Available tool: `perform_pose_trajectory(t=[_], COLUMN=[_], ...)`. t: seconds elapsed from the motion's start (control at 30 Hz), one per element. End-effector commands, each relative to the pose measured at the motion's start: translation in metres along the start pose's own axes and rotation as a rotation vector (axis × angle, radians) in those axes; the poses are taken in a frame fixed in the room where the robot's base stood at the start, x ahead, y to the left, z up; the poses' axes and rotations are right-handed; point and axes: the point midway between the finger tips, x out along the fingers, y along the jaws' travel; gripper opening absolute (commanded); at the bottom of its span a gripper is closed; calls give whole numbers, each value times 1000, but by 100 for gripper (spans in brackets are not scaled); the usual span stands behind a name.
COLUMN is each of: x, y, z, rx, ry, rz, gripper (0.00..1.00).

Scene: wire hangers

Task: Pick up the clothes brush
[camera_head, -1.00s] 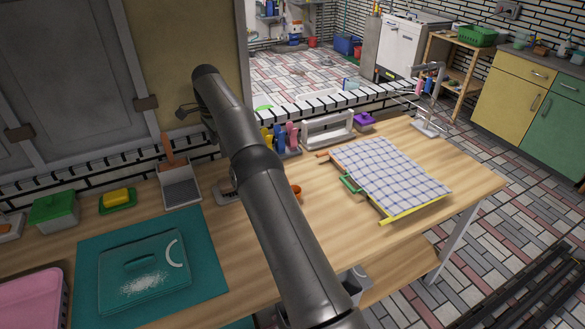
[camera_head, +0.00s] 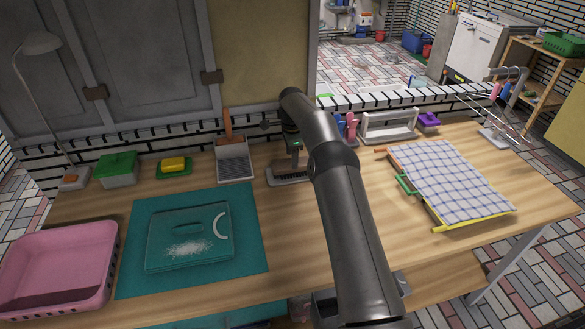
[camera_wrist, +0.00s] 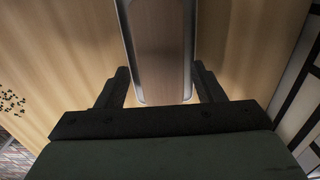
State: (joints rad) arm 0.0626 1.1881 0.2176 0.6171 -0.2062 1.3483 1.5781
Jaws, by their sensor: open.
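A long, narrow thing with a pale grey rim lies on the table at the back; I take it for the clothes brush (camera_head: 289,178), though its bristles are not clear. In the wrist view the brush (camera_wrist: 162,45) shows a flat brown top between pale edges, with a rounded near end. My gripper (camera_head: 293,153) is over it, pointing down. In the wrist view my gripper (camera_wrist: 163,80) is open, its fingers on either side of the brush with a gap at each side. Contact cannot be told.
A grey dustpan-like tray (camera_head: 234,165) stands just left of the brush. A teal mat (camera_head: 130,270) with a clear board lies in front. A checked cloth (camera_head: 450,180) on a rack lies right, and a low tiled wall runs behind. My arm hides part of the table.

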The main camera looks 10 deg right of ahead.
Motion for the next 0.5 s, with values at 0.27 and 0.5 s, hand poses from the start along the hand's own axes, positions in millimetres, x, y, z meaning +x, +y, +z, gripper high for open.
perform_pose_trajectory(t=[0.27, 0.5], x=[38, 50], y=[0, -1], z=[-2, -1], rx=[-1, -1], ry=[0, 0], rz=[4, 0], gripper=[62, 62])
